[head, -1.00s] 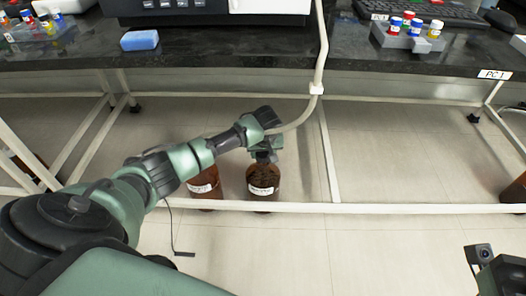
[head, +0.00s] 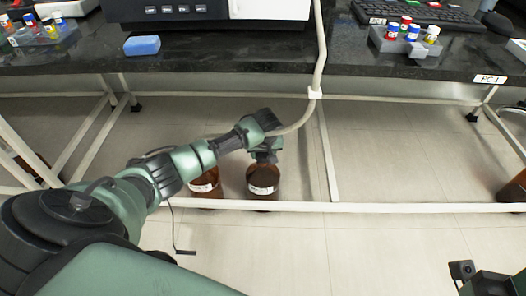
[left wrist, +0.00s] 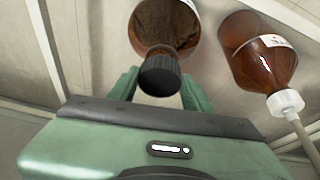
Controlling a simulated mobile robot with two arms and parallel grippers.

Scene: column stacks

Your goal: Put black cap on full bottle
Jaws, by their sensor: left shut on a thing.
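My left gripper (head: 264,155) is above a brown bottle (head: 263,181) with a white label, on the floor under the bench. In the left wrist view, my left gripper (left wrist: 160,92) is shut on a black cap (left wrist: 160,76) between its two green fingers. The cap lines up with the neck of the brown bottle (left wrist: 172,22); I cannot tell how firmly it sits. A second brown bottle (head: 205,184) stands to the left. In the left wrist view this bottle (left wrist: 255,55) has a white cap with a tube. My right gripper (head: 490,284) is cut off at the lower right corner.
A white frame bar (head: 400,206) runs low in front of the bottles, and an upright white post (head: 328,150) stands to their right. The dark bench top (head: 220,43) is above. Another brown bottle (head: 514,188) is at the right edge. The floor between is clear.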

